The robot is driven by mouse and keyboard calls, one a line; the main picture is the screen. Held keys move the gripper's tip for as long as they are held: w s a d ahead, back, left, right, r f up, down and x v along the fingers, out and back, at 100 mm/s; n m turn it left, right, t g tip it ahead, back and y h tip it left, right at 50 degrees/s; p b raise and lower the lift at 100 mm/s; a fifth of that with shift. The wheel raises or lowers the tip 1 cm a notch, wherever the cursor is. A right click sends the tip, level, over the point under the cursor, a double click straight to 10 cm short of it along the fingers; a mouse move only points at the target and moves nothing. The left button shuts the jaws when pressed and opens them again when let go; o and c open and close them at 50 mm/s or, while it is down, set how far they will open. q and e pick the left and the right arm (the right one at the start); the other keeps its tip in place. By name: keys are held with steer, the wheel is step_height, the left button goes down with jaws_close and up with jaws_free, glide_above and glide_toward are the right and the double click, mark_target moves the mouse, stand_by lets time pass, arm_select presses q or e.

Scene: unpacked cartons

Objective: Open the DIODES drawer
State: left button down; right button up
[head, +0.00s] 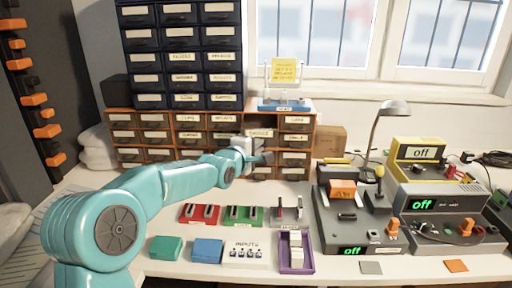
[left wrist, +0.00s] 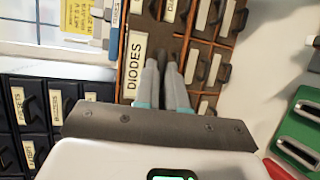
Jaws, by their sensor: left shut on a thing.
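The DIODES drawer (left wrist: 138,65) is in the wooden drawer unit; its label reads sideways in the left wrist view. My left gripper (left wrist: 161,66) is shut on the handle of this drawer, right beside the label. The fingers hide most of the handle. In the head view my left gripper (head: 260,153) is at the front of the wooden unit (head: 165,114), just under a labelled drawer front. I cannot tell whether the drawer stands out from the unit. My right gripper is not in view.
Dark blue drawers (head: 182,57) stand above the wooden unit. A stand with a yellow note (head: 284,70) sits on top. Red (head: 200,213) and green (head: 243,216) trays and a purple tray (head: 297,268) lie in front; a lamp (head: 392,108) and instruments stand right.

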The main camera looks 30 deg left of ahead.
arm_select(q)
steer(key=shift+w+a, duration=0.1)
steer(key=c, duration=1.2)
jaws_free()
steer(key=v, duration=1.6)
steer(key=shift+a+b, duration=0.1)
steer(key=shift+b, duration=0.2)
